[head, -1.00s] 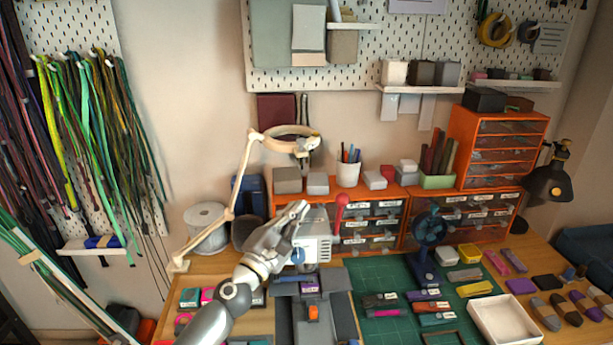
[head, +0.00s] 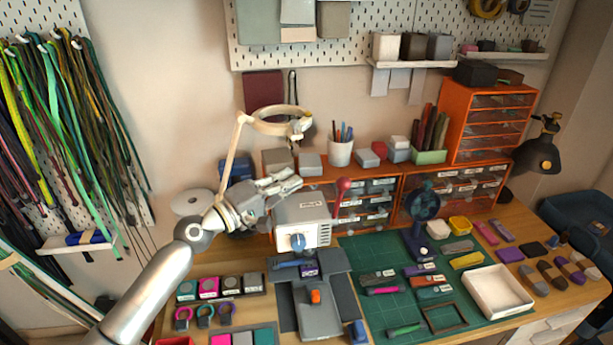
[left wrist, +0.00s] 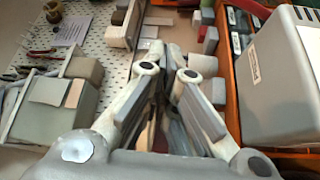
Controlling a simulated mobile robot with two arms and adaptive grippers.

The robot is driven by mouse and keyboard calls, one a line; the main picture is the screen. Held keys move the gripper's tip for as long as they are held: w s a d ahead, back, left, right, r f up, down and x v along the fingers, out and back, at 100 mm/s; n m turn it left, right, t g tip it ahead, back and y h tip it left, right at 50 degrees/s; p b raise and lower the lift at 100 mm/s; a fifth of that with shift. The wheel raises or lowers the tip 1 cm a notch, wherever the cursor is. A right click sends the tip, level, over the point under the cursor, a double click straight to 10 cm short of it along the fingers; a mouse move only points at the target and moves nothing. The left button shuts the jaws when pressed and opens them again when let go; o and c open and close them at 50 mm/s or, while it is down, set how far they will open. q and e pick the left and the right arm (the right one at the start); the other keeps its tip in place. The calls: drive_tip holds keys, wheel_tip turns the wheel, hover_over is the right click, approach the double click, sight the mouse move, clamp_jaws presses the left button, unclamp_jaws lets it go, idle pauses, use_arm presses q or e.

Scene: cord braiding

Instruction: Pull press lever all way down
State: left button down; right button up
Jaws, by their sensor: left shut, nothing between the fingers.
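The press (head: 303,212) is a light grey box with a blue round knob on its front, standing at the back of the worktable. Its lever (head: 343,185) has a red ball end and stands upright at the press's right side. My left gripper (head: 292,181) is shut and empty, just above and left of the press top, apart from the red lever end. In the left wrist view the shut fingers (left wrist: 172,58) point away, with the press housing (left wrist: 275,70) close on the right. My right gripper is not in view.
A cream ring-lamp arm (head: 238,150) rises behind my left gripper. Orange drawer units (head: 398,190) stand right of the press. A blue fan (head: 422,215) and a white tray (head: 498,290) stand on the right. Grey plates (head: 312,300) lie before the press.

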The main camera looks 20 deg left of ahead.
sight(339, 202)
use_arm(q)
drive_tip(key=p+x, duration=0.3)
drive_tip(key=x, duration=0.6)
drive_tip(key=s+d+p, duration=0.2)
drive_tip(key=d, duration=0.1)
drive_tip(key=shift+s+f, duration=0.25)
drive_tip(key=shift+f, duration=0.1)
drive_tip(key=shift+d, duration=0.1)
